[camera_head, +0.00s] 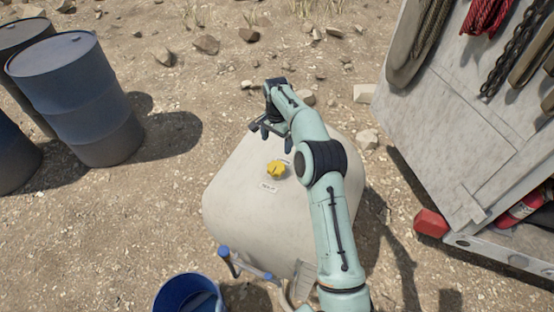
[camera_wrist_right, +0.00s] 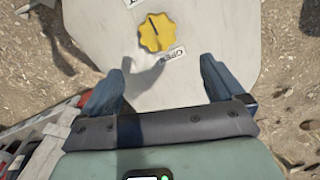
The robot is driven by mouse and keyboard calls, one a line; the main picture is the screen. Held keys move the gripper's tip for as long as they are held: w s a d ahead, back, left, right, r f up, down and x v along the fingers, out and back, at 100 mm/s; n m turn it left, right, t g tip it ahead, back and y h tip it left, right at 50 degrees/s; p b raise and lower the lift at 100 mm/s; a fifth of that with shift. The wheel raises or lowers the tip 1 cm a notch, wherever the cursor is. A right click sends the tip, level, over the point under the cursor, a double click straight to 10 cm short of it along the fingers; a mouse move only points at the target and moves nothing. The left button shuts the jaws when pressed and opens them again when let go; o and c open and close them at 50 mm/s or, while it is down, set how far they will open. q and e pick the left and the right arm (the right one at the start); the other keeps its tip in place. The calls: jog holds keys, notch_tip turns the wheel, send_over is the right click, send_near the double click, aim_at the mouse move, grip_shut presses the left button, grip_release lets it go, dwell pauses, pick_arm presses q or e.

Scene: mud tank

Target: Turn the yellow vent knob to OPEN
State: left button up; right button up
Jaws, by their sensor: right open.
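The yellow lobed vent knob (camera_head: 276,169) sits on top of the pale tank (camera_head: 235,190). In the right wrist view the knob (camera_wrist_right: 157,34) has a dark pointer line aimed up and slightly left, away from the OPEN label (camera_wrist_right: 170,55). Another label (camera_wrist_right: 133,3) is cut off at that view's top edge. In the head view one label (camera_head: 268,187) lies just below the knob. My right gripper (camera_head: 270,137) is open and empty above the tank, beyond the knob. In the wrist view the knob lies ahead of the spread fingers, untouched. My left gripper is out of view.
A blue bucket (camera_head: 180,296) stands at the tank's near left, beside a blue-capped pipe (camera_head: 243,264). Dark drums (camera_head: 80,100) stand at the left. A grey panel (camera_head: 450,120) with hanging ropes and chains stands at the right, near a red block (camera_head: 431,223).

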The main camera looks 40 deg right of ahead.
aim_at(277, 166)
jog(key=f, duration=0.3)
jog(key=f+b, duration=0.1)
jog(key=f, duration=0.7)
jog(key=shift+s+a+f, duration=0.1)
jog(key=shift+s+a, duration=0.05)
jog(key=shift+s, duration=0.1)
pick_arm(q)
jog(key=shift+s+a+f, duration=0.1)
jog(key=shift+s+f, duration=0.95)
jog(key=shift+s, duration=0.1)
pick_arm(e)
jog(key=shift+f, duration=0.75)
jog(key=c, duration=1)
